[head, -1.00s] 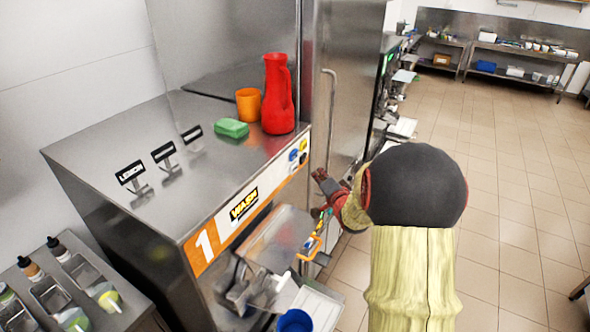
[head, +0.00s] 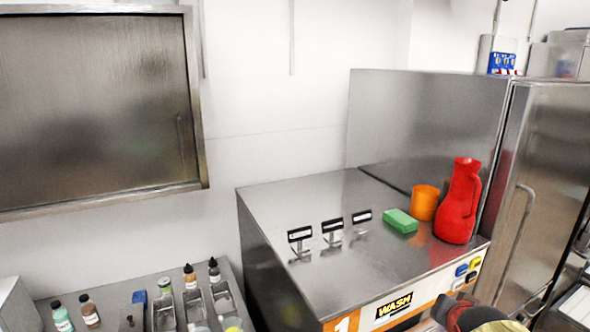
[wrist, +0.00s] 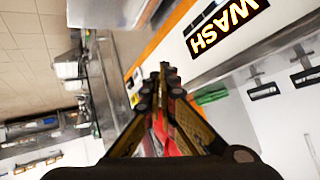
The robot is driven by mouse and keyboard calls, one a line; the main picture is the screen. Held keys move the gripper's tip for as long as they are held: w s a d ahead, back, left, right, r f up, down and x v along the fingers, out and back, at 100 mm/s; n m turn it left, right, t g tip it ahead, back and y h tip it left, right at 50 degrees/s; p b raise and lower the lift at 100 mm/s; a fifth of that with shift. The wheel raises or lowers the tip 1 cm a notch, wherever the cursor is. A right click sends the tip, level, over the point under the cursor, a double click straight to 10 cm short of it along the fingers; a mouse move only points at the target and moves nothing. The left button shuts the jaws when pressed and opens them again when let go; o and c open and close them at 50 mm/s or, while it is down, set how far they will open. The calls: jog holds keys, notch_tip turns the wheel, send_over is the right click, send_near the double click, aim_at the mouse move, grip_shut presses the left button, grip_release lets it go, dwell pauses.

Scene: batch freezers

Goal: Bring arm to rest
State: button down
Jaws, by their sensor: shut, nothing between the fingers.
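My gripper shows in the wrist view (wrist: 163,72) with its fingers shut together and nothing between them. In the head view only part of my arm and gripper (head: 455,308) shows at the bottom right edge, in front of the freezer's front panel. The batch freezer (head: 290,215) with its WASH label (head: 394,306) stands beside it. In the wrist view the WASH label (wrist: 225,22) shows at the top right, apart from the fingers.
On the freezer top stand a red jug (head: 460,202), an orange cup (head: 424,203), a green sponge (head: 400,221) and small label holders (head: 332,226). Several bottles (head: 165,287) stand on the counter at the lower left. A tall steel cabinet (head: 540,170) is at the right.

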jog(key=s+a+n+g+y, duration=0.4)
jog(key=s+a+n, duration=0.4)
jog(key=s+a, duration=1.2)
notch_tip(320, 180, down, 23)
jog(key=s+d+b, duration=0.1)
jog(key=d+b, duration=0.1)
jog(key=b, duration=2)
jog(key=shift+s+d+r+b, duration=0.15)
jog(key=shift+d+r+b, duration=0.05)
jog(key=shift+b, duration=0.15)
